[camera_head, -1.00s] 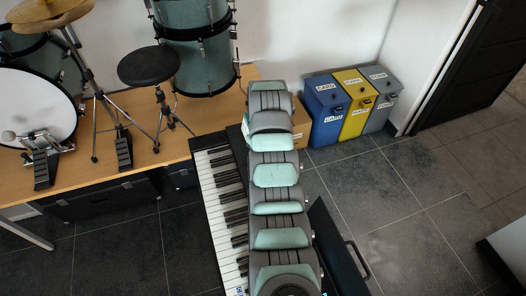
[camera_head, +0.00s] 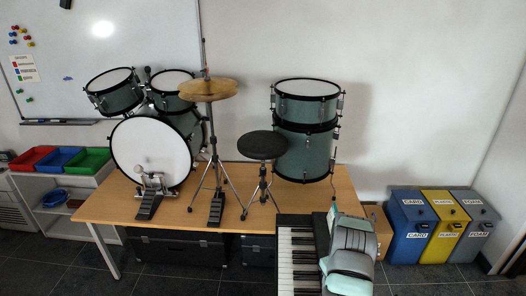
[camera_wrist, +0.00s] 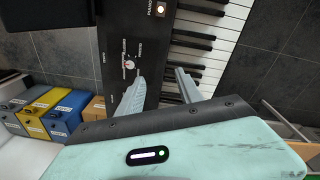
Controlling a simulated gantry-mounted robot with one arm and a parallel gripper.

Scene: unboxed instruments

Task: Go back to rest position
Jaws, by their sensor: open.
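My gripper (camera_wrist: 160,74) shows in the wrist view with its two pale grey fingers spread apart and nothing between them. It is over the electric piano (camera_wrist: 200,40), whose black control panel and white and black keys lie beyond the fingertips. How far the fingertips are from the piano I cannot tell. In the head view my grey and mint arm covers the right side of the piano (camera_head: 297,262), and the gripper itself is not visible there.
Blue, yellow and grey bins (camera_head: 437,228) stand at the right. A cardboard box (camera_head: 380,230) sits beside my arm. Coloured trays (camera_head: 60,160) are at the left.

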